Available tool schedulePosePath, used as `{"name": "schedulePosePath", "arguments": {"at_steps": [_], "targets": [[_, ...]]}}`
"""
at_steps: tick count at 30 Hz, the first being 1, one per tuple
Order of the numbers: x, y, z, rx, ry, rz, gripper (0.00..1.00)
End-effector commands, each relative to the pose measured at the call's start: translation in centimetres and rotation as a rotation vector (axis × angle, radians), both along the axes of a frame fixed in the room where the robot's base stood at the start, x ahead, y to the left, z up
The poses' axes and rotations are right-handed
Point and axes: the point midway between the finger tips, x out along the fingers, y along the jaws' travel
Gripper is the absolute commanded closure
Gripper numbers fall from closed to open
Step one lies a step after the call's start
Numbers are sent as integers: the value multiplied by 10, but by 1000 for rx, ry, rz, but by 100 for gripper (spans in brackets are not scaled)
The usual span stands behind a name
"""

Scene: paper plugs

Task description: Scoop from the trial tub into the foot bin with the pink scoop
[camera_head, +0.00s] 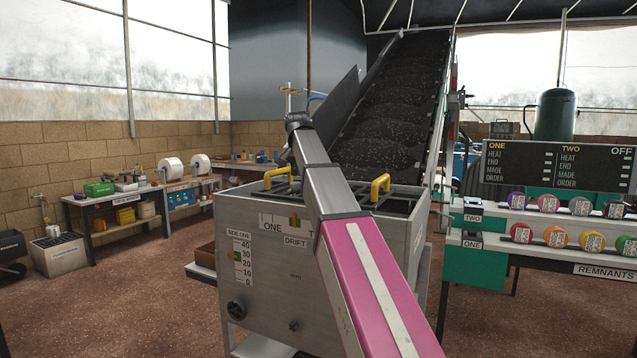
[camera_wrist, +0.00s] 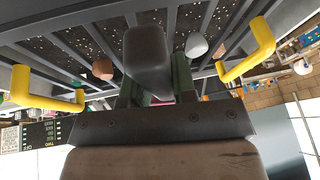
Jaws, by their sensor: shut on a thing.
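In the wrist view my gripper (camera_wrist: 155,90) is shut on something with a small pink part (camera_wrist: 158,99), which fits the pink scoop. A dark grey rounded block (camera_wrist: 149,60) stands in front of it and hides most of the held thing. My gripper is over the barred top of a large grey hopper (camera_head: 265,296), between its two yellow handles. In the head view my arm hides the gripper. I cannot pick out the trial tub or the foot bin for certain.
The yellow handles (camera_head: 380,188) stand up from the grate. A brown lump (camera_wrist: 103,69) and a pale lump (camera_wrist: 196,45) show by the bars. A dark conveyor (camera_head: 395,105) rises behind. A roll rack (camera_head: 545,238) is right; a bench (camera_head: 120,197) and grey bin (camera_head: 60,256) are left.

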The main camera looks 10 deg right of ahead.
Motion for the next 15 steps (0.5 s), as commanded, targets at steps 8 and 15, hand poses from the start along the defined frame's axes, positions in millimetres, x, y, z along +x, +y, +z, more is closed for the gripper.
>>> {"name": "schedulePosePath", "arguments": {"at_steps": [8, 15], "targets": [[-1, -2, -4, -112, 60, -1, 98], [0, -2, -1, -110, 58, -1, 98]]}}
